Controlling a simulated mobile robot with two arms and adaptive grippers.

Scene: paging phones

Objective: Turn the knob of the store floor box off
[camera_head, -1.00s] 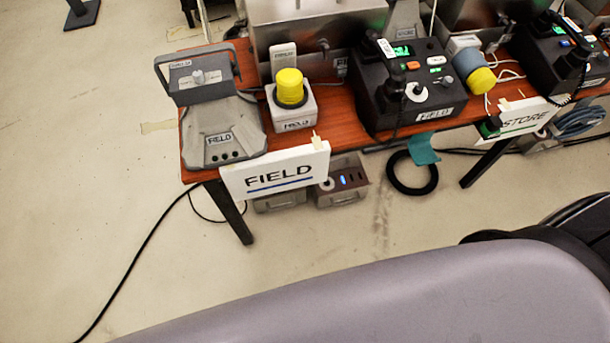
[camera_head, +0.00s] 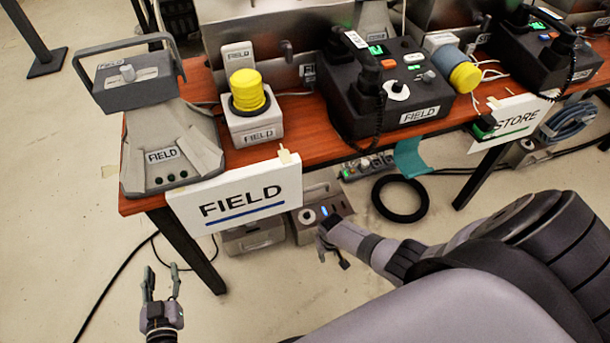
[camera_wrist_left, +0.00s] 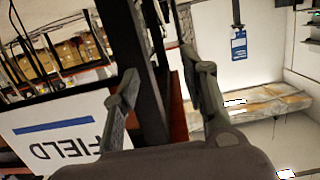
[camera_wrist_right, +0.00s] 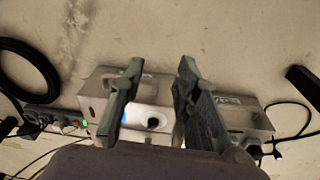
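The store floor box (camera_head: 522,154) is a small grey box on the floor under the STORE sign (camera_head: 515,119), at the right of the head view. It is partly hidden by the sign, and its knob setting cannot be read. My right gripper (camera_head: 333,245) is in front of a similar grey floor box (camera_head: 338,201) under the FIELD end, far left of the store box. My left gripper (camera_head: 161,284) is open and empty at lower left.
A wooden table (camera_head: 290,148) carries FIELD phone units and a yellow-capped beacon (camera_head: 247,90). A FIELD sign (camera_head: 243,196) hangs at its front. Another grey box (camera_head: 252,236), a black ring (camera_head: 400,200) and cables lie on the floor. Blue coiled hose (camera_head: 570,122) is beside the store box.

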